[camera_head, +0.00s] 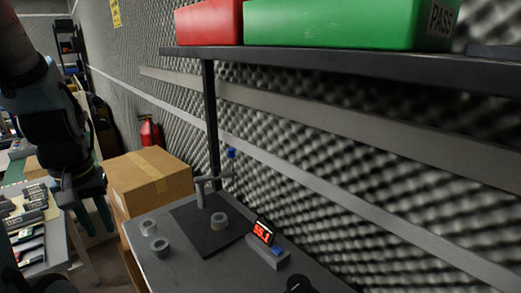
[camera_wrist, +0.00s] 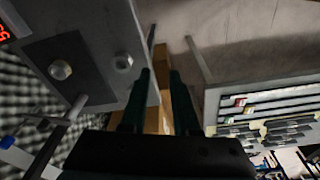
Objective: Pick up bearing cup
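Several grey, ring-like cups stand on the grey table. One cup (camera_head: 219,221) is on a dark square mat (camera_head: 190,213), beside a small stand. Two more cups, one (camera_head: 148,228) behind the other (camera_head: 160,246), stand left of the mat. I cannot tell which is the bearing cup. In the wrist view, one cup (camera_wrist: 60,70) is on the mat and another round grey piece (camera_wrist: 122,63) is near the table edge. My gripper (camera_head: 98,231) hangs left of the table, apart from all cups. In the wrist view its two fingers (camera_wrist: 160,76) are spread with nothing between them.
A red-digit display (camera_head: 262,234) stands right of the mat. A post stand (camera_head: 200,192) rises at its back. A cardboard box (camera_head: 150,182) is behind the table. A shelf (camera_head: 350,67) with red and green bins overhangs the right. Another bench (camera_head: 55,245) is at the left.

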